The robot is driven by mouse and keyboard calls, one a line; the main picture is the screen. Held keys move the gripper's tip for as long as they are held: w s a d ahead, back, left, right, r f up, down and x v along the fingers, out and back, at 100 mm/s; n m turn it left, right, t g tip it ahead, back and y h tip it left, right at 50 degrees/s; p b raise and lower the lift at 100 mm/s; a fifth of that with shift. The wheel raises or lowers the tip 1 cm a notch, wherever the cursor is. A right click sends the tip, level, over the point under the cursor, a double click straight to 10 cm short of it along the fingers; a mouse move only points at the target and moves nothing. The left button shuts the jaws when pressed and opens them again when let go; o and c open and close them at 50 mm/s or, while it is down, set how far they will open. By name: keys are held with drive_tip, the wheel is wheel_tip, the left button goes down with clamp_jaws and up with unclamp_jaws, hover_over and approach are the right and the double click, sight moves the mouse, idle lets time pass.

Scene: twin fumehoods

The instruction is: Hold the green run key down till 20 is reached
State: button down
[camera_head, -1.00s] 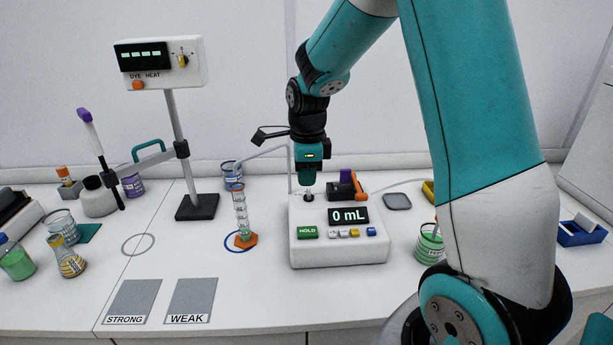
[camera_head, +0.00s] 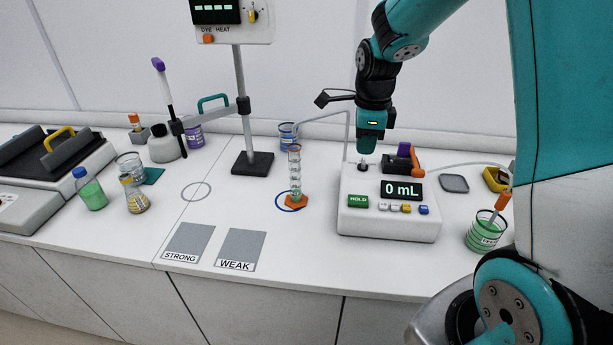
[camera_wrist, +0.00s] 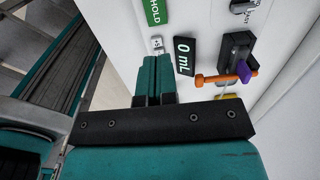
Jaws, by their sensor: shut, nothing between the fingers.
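The white pump box (camera_head: 388,228) stands on the bench with a black display (camera_head: 402,190) reading "0 mL". The green key (camera_head: 358,202), marked HOLD, is at the front left of its top. It also shows at the top edge of the wrist view (camera_wrist: 156,10), partly cut off. My gripper (camera_head: 367,150) is shut and empty, pointing down above the back left of the box, apart from the green key. In the wrist view my shut fingers (camera_wrist: 153,72) show below the key and left of the display.
A graduated cylinder (camera_head: 295,180) stands on a blue ring left of the box. A purple and orange valve (camera_head: 404,160) sits at its back. A beaker of green liquid (camera_head: 484,234) is at its right. A stand (camera_head: 243,110) rises behind left. Bench in front is clear.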

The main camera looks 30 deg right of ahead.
sight(359, 199)
drive_tip(key=shift+f+b, duration=0.15)
drive_tip(key=shift+b, duration=0.65)
drive_tip(key=shift+b, duration=0.6)
drive_tip(key=shift+s+d+r+b, duration=0.1)
drive_tip(key=shift+s+r+b, duration=0.15)
drive_tip(key=shift+r, duration=0.3)
drive_tip(key=shift+f, duration=0.1)
wheel_tip(359, 199, down, 14)
drive_tip(key=p, duration=0.3)
